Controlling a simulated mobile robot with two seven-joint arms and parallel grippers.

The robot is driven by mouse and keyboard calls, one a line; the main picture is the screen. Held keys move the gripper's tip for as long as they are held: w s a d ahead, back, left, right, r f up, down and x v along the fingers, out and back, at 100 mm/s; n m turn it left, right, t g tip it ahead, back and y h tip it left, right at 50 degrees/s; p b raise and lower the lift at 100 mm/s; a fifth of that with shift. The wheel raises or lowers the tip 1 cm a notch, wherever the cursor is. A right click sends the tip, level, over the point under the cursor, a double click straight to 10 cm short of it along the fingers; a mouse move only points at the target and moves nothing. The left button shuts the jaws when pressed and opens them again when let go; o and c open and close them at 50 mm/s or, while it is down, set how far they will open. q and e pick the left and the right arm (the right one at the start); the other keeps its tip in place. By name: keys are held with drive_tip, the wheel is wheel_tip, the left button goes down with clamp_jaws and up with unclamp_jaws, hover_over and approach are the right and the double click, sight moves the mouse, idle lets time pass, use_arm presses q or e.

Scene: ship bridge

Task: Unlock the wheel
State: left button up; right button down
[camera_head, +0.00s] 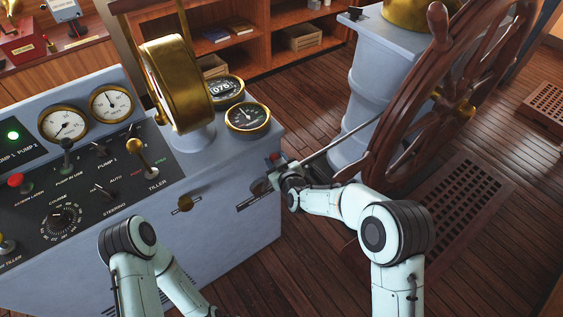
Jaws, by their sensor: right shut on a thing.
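The ship's wheel (400,127) is brown wood with a brass hub and stands at the right, in front of a grey pedestal (365,88). A thin metal rod (342,136) runs from beside the pedestal down left to my right gripper (275,177). My right gripper is shut at the rod's lower end, close to the console's right side. The fingers and the exact grip are small and partly hidden. A small red part shows just above the gripper. Of my left arm, only links show at the bottom left; its gripper is out of view.
A floor grating (455,205) lies below the wheel. Shelves (270,35) stand behind.

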drive_tip(key=s+a+n, duration=0.1)
drive_tip(key=s+a+n+t+b, duration=0.1)
drive_tip(key=a, duration=0.1)
drive_tip(key=s+a+h, duration=0.1)
drive_tip(key=shift+s+a+r+n+b, duration=0.1)
drive_tip(key=shift+a+r+n+b, duration=0.2)
drive_tip(key=shift+r+n, duration=0.1)
drive_tip(key=s+a+n+t, duration=0.1)
drive_tip(key=s+a+f+n+b, duration=0.1)
drive_tip(key=a, duration=0.1)
drive_tip(key=s+a+n+t+b, duration=0.1)
drive_tip(key=a, duration=0.1)
drive_tip(key=shift+s+f+n+t+h, duration=0.3)
drive_tip(key=shift+s+n, duration=0.05)
drive_tip(key=shift+n, duration=0.05)
drive_tip(key=shift+s+a+f+n+t+b, duration=0.4)
drive_tip(key=shift+s+a+f+n+b, duration=0.2)
drive_tip(key=shift+a+n, duration=0.25)
drive_tip(key=c, duration=0.7)
unclamp_jaws()
drive_tip(key=shift+o, duration=0.2)
drive_tip(key=shift+s, duration=0.1)
drive_tip(key=v, duration=1.3)
drive_tip(key=shift+s, duration=0.2)
